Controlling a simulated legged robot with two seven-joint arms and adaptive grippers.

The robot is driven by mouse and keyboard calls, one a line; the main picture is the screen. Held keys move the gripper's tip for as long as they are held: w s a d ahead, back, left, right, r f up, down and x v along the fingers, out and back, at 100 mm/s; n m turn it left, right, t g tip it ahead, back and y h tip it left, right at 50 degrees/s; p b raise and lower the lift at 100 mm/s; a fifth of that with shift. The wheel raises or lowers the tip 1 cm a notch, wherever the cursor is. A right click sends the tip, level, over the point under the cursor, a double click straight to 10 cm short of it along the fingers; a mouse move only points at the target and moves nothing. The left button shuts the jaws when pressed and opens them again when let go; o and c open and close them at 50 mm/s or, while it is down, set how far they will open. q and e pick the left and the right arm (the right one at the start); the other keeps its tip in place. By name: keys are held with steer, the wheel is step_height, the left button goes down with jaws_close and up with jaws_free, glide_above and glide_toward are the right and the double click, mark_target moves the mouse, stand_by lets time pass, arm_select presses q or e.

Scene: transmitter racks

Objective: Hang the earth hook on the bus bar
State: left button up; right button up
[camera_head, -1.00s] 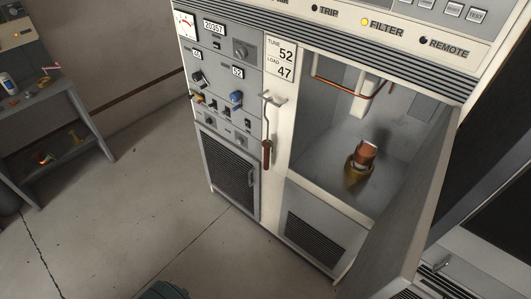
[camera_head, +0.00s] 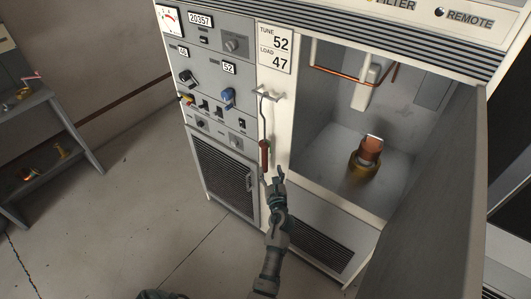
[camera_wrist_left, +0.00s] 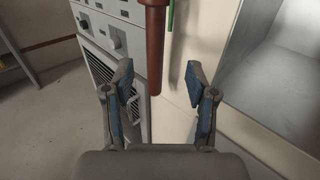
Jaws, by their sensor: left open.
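The earth hook (camera_head: 265,155) hangs upright from a bracket (camera_head: 266,96) on the pale post between the control panel and the open bay. Its red-brown handle is at the bottom, with a thin rod above. The copper bus bar (camera_head: 340,75) runs across the upper part of the open bay. My left gripper (camera_head: 273,175) is open just below the handle. In the left wrist view, the gripper (camera_wrist_left: 159,82) has its fingers apart, with the handle's lower end (camera_wrist_left: 156,50) showing between and beyond them. Contact cannot be seen. My right gripper is not in view.
The open cabinet door (camera_head: 430,200) stands at the bay's right. A copper-coloured cylindrical part (camera_head: 369,150) sits on the bay floor. A grey shelf unit (camera_head: 40,130) with small items stands at the left. The floor (camera_head: 150,220) between is clear.

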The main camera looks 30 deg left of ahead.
mark_target(266, 156)
arm_select(q)
steer(key=x, duration=0.2)
steer(key=b+x, duration=0.1)
steer(key=x, duration=0.1)
steer(key=shift+w+a+f, duration=0.15)
steer(key=shift+a+f, duration=0.05)
steer(key=shift+a, duration=0.1)
steer(key=shift+w+a+r, duration=0.15)
steer(key=shift+w+a, duration=0.05)
steer(key=shift+w, duration=0.15)
steer(key=b+x, duration=0.2)
steer(key=x, duration=0.2)
steer(key=shift+a, duration=0.15)
steer(key=shift+a+r, duration=0.1)
steer(key=shift+a, duration=0.25)
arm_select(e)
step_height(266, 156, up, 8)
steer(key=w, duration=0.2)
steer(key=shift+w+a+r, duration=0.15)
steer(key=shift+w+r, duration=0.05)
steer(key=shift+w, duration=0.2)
arm_select(q)
steer(key=shift+d, duration=0.1)
steer(key=c, duration=1)
steer(key=shift+d+r, duration=0.1)
jaws_close()
